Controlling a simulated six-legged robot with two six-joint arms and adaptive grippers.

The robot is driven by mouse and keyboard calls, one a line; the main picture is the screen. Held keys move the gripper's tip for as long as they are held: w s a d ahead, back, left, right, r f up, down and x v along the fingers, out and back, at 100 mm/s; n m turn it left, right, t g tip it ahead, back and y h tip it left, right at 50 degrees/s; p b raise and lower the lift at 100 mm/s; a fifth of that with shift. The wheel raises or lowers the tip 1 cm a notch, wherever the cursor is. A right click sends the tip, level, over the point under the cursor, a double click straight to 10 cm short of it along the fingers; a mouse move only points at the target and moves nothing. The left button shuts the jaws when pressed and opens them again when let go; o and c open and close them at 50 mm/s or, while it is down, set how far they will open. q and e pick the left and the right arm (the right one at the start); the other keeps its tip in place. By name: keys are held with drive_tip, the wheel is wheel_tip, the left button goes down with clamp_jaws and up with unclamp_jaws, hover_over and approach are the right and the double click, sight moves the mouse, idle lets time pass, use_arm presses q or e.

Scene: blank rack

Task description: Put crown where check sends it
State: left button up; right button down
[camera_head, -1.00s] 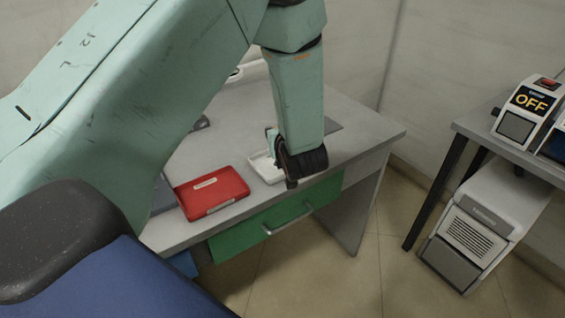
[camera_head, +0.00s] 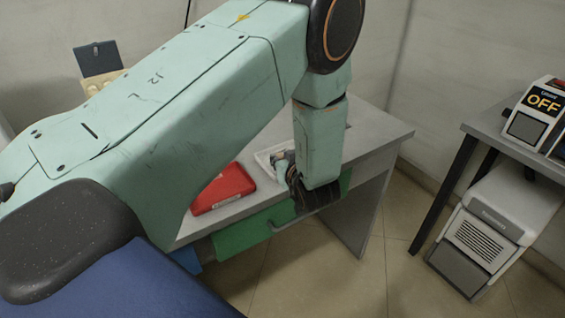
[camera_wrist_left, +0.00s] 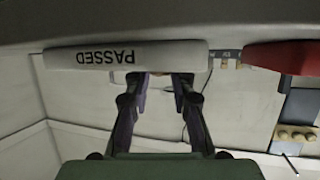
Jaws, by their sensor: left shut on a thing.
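My left gripper (camera_head: 296,188) points down at the white tray (camera_head: 262,155) near the desk's front edge. In the left wrist view, which is upside down, the tray's front wall (camera_wrist_left: 80,55) reads PASSED. The gripper's two fingers (camera_wrist_left: 162,78) reach down behind that wall, so their tips are hidden. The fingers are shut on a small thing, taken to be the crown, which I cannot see. A red tray (camera_head: 223,189) lies left of the white one and also shows in the wrist view (camera_wrist_left: 285,56). My right gripper is not in view.
The grey desk (camera_head: 368,138) has a green drawer front (camera_head: 243,234) with a handle. A dark panel (camera_head: 97,58) stands on a tan block at the back left. At right, a table carries a device reading OFF (camera_head: 540,101); a white box unit (camera_head: 490,235) stands below.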

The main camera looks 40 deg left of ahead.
use_arm(q)
drive_tip(key=shift+w+f, duration=0.15)
drive_tip(key=shift+f, duration=0.4)
drive_tip(key=shift+w, duration=0.15)
drive_tip(key=shift+s, duration=0.2)
drive_tip(key=o, duration=0.3)
drive_tip(key=shift+f, duration=0.1)
drive_tip(key=o, duration=0.5)
drive_tip(key=shift+w+f, duration=0.1)
